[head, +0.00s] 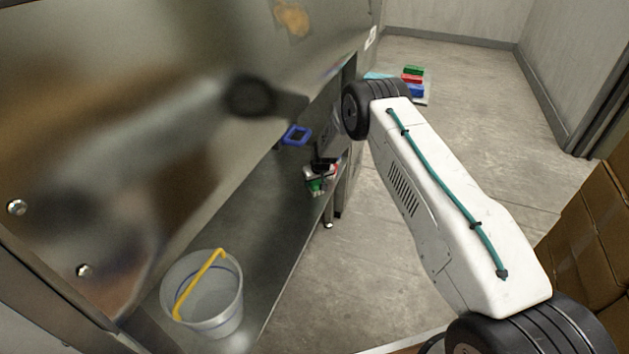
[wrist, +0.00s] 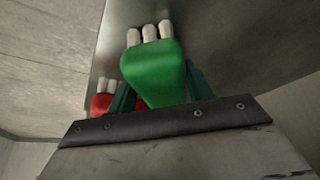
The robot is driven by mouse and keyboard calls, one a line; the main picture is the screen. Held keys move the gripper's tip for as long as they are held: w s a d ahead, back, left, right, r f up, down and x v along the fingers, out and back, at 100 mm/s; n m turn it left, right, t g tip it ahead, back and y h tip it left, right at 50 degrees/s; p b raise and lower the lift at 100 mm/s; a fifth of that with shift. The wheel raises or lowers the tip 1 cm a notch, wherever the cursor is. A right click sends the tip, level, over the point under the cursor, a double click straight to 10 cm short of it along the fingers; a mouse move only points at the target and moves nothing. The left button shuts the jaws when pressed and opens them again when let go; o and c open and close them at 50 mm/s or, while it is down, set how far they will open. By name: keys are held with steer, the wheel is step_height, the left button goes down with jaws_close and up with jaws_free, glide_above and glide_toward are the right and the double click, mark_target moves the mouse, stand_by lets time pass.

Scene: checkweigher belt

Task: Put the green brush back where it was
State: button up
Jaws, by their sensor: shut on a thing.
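The green brush (wrist: 153,72), with white bristle tufts, fills the middle of the wrist view. My gripper (wrist: 160,92) is shut on it, with dark green fingers on both sides of its body. In the head view my gripper (head: 324,163) is beyond the end of my white arm, at the shelf under the steel machine, partly hidden. A green part (head: 317,185) shows just below it. A red brush (wrist: 101,103) with white bristles is behind and left of the green one in the wrist view. Whether the green brush touches the shelf cannot be told.
A clear bucket (head: 203,300) with a yellow handle stands on the near part of the steel shelf (head: 262,225). A blue square loop (head: 297,135) is near my gripper. Green, red and blue blocks (head: 412,79) lie on the far floor. Cardboard boxes (head: 590,225) stand at right.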

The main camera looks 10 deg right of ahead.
steer(key=shift+a+r, duration=0.1)
steer(key=shift+a, duration=0.05)
steer(key=o, duration=0.9)
steer(key=shift+o, duration=0.2)
steer(key=shift+s+r, duration=0.1)
steer(key=shift+r, duration=0.3)
steer(key=v, duration=1.1)
